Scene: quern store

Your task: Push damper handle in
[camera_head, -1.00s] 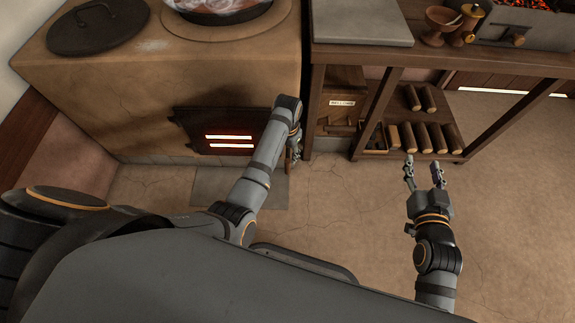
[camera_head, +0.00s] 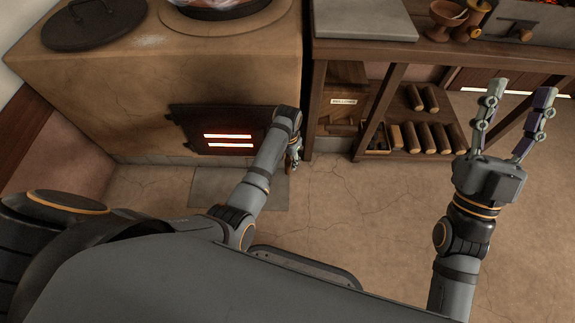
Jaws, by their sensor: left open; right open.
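A short brown handle (camera_head: 521,32), which looks like the damper handle, sticks out from the front of a grey metal box (camera_head: 555,38) on the bench at the upper right. My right gripper (camera_head: 519,90) is open and empty, with its two fingers spread and pointing up the picture. It is below the handle in the view and apart from it. My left gripper (camera_head: 294,158) hangs low beside the stove's right corner, mostly hidden by its own arm. It holds nothing that I can see.
The clay stove (camera_head: 130,110) with a glowing firebox door (camera_head: 225,132) stands at the left. The wooden bench (camera_head: 398,52) holds a grey slab (camera_head: 362,20) and wooden cups (camera_head: 446,20). Logs (camera_head: 428,137) lie on its low shelf. Floor in front is clear.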

